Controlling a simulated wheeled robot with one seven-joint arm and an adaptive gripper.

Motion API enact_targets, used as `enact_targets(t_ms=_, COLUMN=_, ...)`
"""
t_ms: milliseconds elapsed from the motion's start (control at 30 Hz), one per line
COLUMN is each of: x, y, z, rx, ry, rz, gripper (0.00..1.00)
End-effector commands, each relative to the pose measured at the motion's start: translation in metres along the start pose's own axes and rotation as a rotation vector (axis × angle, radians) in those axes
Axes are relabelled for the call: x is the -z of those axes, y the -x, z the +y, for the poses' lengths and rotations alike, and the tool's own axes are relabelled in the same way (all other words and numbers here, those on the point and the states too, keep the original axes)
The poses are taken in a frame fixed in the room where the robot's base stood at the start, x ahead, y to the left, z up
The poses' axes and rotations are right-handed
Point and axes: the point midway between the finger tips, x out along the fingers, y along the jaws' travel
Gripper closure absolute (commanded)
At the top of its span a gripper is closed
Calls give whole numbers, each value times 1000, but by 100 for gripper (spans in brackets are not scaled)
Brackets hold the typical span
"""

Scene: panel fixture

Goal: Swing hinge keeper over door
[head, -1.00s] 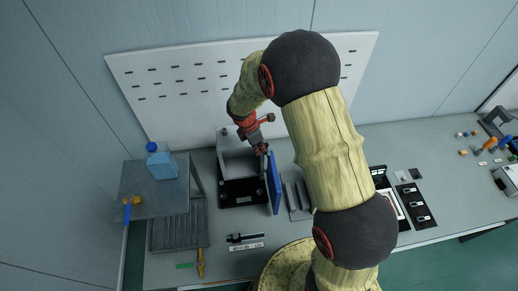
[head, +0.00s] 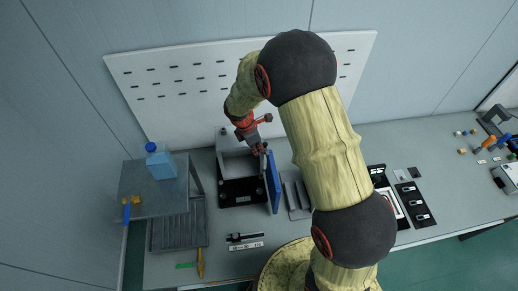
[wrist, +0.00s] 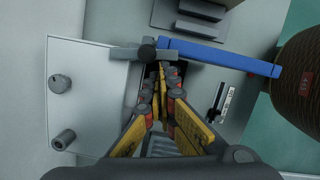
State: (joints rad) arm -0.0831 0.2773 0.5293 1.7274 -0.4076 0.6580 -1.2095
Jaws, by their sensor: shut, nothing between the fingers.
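The blue door (head: 273,182) stands open at the right side of a grey box fixture (head: 236,163) in the head view. In the wrist view the door (wrist: 222,56) shows edge-on as a long blue bar. A grey bar with a round knob (wrist: 147,50), which looks like the hinge keeper, lies at the door's left end by the hinge side. My gripper (head: 262,151) is at the box's upper right corner. Its fingertips (wrist: 163,72) are shut and empty, just below the grey bar. Whether they touch it cannot be told.
A small side table (head: 140,180) with a blue-capped bottle (head: 160,161) stands at the left. A ribbed grey tray (head: 180,228) is below it. Grey blocks (head: 296,194) stand right of the door. A white perforated board (head: 200,90) rises behind.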

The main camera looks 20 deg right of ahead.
Motion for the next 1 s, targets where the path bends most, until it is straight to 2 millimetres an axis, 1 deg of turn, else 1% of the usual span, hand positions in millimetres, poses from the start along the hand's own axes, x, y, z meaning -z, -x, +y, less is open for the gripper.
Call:
enact_targets(t_ms=167, x=22, y=5, z=1, rx=1, ry=0, rz=0, gripper=100)
enact_targets(t_ms=233, x=22, y=21, z=4, rx=-6, ry=-6, rz=1, gripper=100)
enact_targets(t_ms=400, x=22, y=58, z=4, rx=-4, ry=-5, rz=1, gripper=100)
enact_targets(t_ms=500, x=22, y=76, z=4, rx=-4, ry=-6, rz=0, gripper=100)
enact_targets(t_ms=600, x=22, y=90, z=4, rx=-3, ry=-5, rz=1, gripper=100)
enact_targets(t_ms=700, x=22, y=100, z=3, rx=-2, ry=-4, rz=0, gripper=100)
enact_targets(t_ms=800, x=22, y=104, z=3, rx=-1, ry=-4, rz=0, gripper=100)
enact_targets(t_ms=1000, x=22, y=106, z=3, rx=0, ry=-4, rz=0, gripper=100)
